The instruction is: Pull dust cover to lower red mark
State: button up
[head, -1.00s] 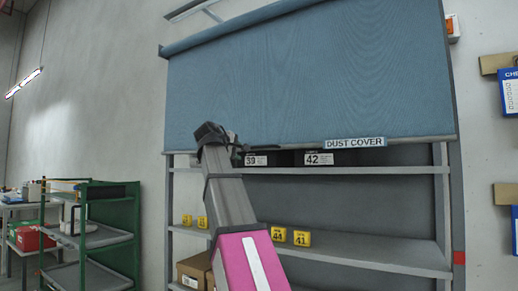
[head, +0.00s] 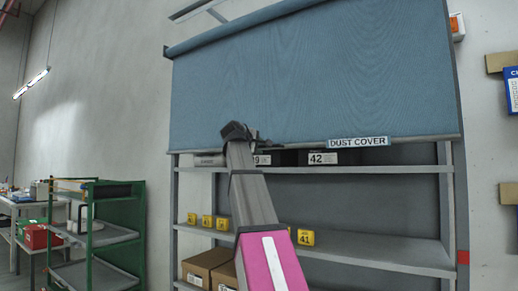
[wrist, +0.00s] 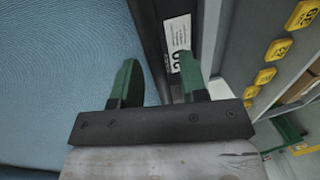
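The blue dust cover (head: 310,80) hangs partway down the shelf rack, with a "DUST COVER" label (head: 358,142) on its lower right edge. It fills the left of the wrist view (wrist: 60,70). A red mark (head: 462,257) is on the right rack upright, well below the cover's lower edge. My gripper (head: 262,142) is at the cover's lower edge, left of the label, its fingers mostly hidden by my wrist. In the wrist view its green fingers (wrist: 160,80) are apart, near the cover's dark lower edge. Whether they touch it cannot be told.
Dark boxes with white labels (head: 322,158) stand on the shelf just behind the cover's edge. Yellow number tags (head: 305,237) line the lower shelf, with cardboard boxes (head: 205,265) beneath. A green cart (head: 110,235) stands at left. Blue bins hang on the right wall.

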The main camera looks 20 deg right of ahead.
jog(key=shift+w+d+f, duration=0.1)
jog(key=shift+w+d, duration=0.2)
jog(key=shift+d, duration=0.05)
